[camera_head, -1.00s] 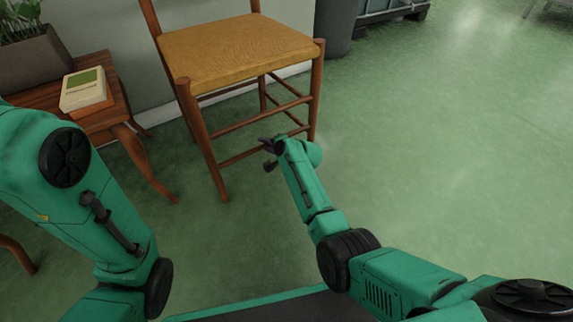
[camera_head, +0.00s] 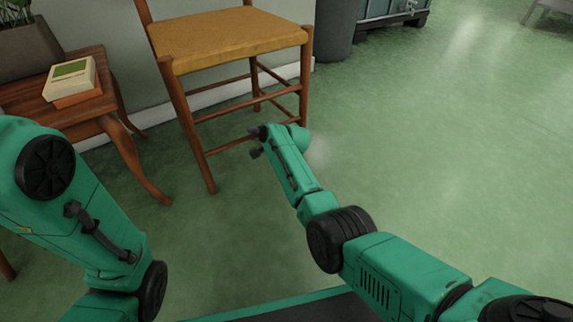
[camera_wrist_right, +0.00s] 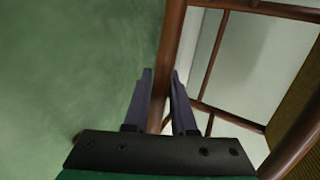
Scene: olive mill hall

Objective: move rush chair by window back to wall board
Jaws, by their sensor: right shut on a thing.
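The rush chair (camera_head: 229,38) has a woven tan seat and brown wooden legs. It stands upright on the floor near the wall at the top of the head view. The white wall board (camera_head: 222,94) runs along the wall's foot behind its legs, with the front legs clearly off it. My right gripper (camera_head: 257,143) is at the chair's low front rung. In the right wrist view its fingers (camera_wrist_right: 160,88) are shut on a brown bar (camera_wrist_right: 163,77), apparently that rung. The window is not in view. My left arm shows at left, but its gripper does not.
A wooden side table (camera_head: 72,112) stands left of the chair, close to its front left leg, with a cream and orange box (camera_head: 72,80) and a planter (camera_head: 25,48). A grey bin (camera_head: 335,30) stands right of the chair.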

